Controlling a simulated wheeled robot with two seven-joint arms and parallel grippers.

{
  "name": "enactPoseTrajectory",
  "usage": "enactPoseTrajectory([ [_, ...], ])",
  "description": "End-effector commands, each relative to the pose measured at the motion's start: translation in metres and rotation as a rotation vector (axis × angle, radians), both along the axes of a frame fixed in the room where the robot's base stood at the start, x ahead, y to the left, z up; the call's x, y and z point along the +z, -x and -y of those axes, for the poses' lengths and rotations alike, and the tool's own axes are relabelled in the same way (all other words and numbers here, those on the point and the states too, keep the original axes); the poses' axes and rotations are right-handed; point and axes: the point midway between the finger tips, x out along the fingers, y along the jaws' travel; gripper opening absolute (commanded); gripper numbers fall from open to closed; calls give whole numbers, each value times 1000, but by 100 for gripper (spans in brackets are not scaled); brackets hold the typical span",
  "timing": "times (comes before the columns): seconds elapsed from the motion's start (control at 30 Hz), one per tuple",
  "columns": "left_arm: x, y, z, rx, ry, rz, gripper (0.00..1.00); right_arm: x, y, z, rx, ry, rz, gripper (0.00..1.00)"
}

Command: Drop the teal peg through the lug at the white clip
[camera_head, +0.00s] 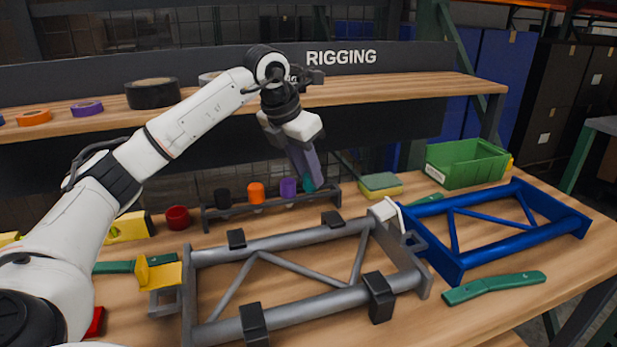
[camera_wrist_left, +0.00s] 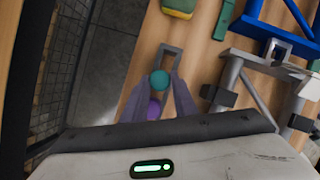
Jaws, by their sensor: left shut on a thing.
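The teal peg (camera_head: 308,185) is at the right end of the peg rack (camera_head: 240,220), between the fingers of my left gripper (camera_head: 309,178). The gripper is shut on it from above; I cannot tell whether the peg's lower end is still in the rack. In the left wrist view the teal peg's round top (camera_wrist_left: 159,79) shows between the fingertips. The white clip (camera_head: 384,210) sits on the right end of the grey frame (camera_head: 290,240). A grey lug (camera_head: 414,244) sticks out beside it, towards the blue frame. My right gripper is not in view.
Purple (camera_head: 289,187), orange (camera_head: 256,192) and black (camera_head: 222,197) pegs stand in the rack. A yellow clip (camera_head: 160,273) is at the grey frame's left end. A blue frame (camera_head: 510,237), green bin (camera_head: 466,163), sponge (camera_head: 381,184) and green handle (camera_head: 494,287) lie to the right.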

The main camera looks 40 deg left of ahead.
Motion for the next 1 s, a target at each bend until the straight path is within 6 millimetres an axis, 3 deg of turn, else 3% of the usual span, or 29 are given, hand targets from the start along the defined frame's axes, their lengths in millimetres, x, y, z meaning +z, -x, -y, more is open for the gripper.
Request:
enactPoseTrajectory([
  [0.4, 81, -1, 0, 0, 1, 3, 2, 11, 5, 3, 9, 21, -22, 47],
  [0.57, 99, 0, 0, 0, 0, 1, 2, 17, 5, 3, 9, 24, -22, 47],
  [1.0, 132, 0, 0, 0, 0, 0, 2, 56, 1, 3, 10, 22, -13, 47],
])
